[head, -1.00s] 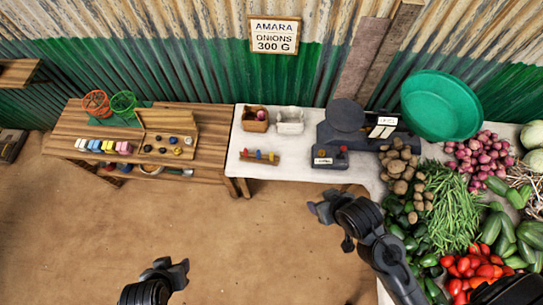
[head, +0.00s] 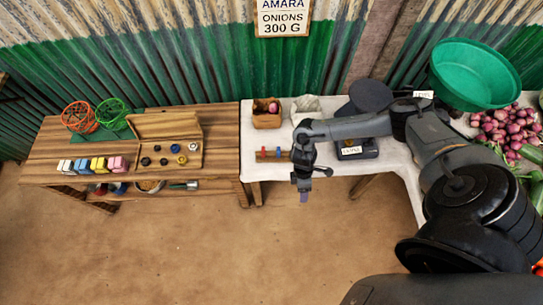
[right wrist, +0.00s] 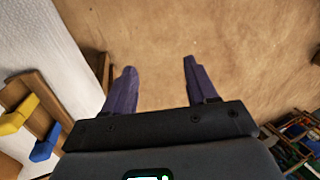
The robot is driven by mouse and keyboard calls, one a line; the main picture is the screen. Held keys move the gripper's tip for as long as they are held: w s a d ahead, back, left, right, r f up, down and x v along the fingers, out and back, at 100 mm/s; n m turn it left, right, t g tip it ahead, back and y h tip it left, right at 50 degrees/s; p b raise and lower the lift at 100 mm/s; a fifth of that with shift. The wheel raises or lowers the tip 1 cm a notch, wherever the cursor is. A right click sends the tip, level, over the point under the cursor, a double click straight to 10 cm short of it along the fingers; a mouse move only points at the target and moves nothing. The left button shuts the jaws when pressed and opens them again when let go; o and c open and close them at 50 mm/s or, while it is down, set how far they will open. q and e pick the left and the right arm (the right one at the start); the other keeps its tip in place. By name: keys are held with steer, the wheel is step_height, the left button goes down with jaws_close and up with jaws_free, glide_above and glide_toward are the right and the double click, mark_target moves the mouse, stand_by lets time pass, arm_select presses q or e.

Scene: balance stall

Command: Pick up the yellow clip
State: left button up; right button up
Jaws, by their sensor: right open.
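The yellow clip (right wrist: 18,115) sits on a small wooden rack (right wrist: 40,118) at the left of the right wrist view, beside a blue clip (right wrist: 46,143). In the head view the rack (head: 262,159) stands near the white table's front edge, with its right end hidden behind my right arm; I cannot make out the yellow clip there. My right gripper (head: 303,197) hangs beyond the table's front edge, to the right of the rack and nearer me. In its wrist view the gripper (right wrist: 160,68) is open and empty over bare floor. My left gripper is out of view.
Behind the rack are a brown box (head: 267,120) and a white box (head: 301,107). A dark scale (head: 357,147) stands to the right, partly behind my arm. A wooden bench (head: 215,158) with colored blocks (head: 98,164) adjoins at left. The floor in front is clear.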

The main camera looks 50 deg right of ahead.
steer(key=w+d+r+t+b, duration=0.1)
steer(key=w+d, duration=0.3)
steer(key=w+d+r+h+b, duration=0.1)
steer(key=w+d+r, duration=0.1)
steer(key=w+d, duration=0.2)
steer(key=w+d+r+t+h+b, duration=0.1)
steer(key=w+d+b, duration=0.1)
steer(key=w+d, duration=0.3)
steer(key=shift+w+r+m+t, duration=0.2)
steer(key=shift+m+t, duration=0.1)
steer(key=shift+m, duration=0.1)
steer(key=f, duration=0.1)
steer(key=w+f, duration=0.1)
steer(key=f, duration=0.1)
steer(key=shift+a+f+b, duration=0.2)
steer(key=shift+f+b, duration=0.1)
steer(key=shift+b, duration=0.05)
steer(key=shift+f+b, duration=0.4)
steer(key=shift+f, duration=2.9)
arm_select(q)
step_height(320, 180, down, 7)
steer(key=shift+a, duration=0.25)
arm_select(e)
steer(key=c, duration=1)
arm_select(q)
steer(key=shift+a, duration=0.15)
arm_select(e)
steer(key=shift+r, duration=0.1)
